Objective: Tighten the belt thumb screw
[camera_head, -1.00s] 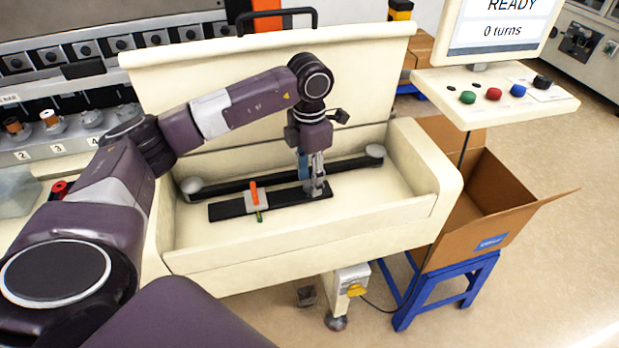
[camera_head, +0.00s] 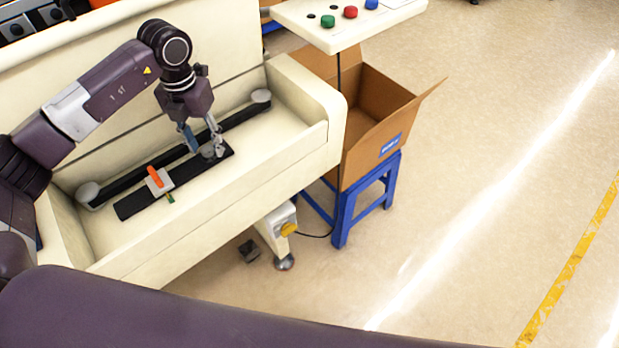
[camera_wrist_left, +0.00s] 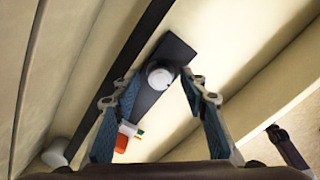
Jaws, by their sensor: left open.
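A round grey metal knob, which looks like the belt thumb screw (camera_head: 208,152), stands at the right end of a flat black plate (camera_head: 135,204) in the cream feeder tray. In the left wrist view the knob (camera_wrist_left: 159,76) shows between the fingers. My left gripper (camera_head: 203,142) points down over that end of the plate. In the wrist view it (camera_wrist_left: 160,82) is open, with a finger on each side of the knob and visible gaps. Whether the fingertips reach down to the knob's height is unclear. My right gripper is not in view.
A black belt (camera_head: 180,153) runs between two rollers behind the plate. A pale block with an orange lever (camera_head: 155,176) sits on the plate's left part. The cream front wall (camera_head: 240,185) borders the tray. A cardboard box (camera_head: 378,125) on a blue stool stands right.

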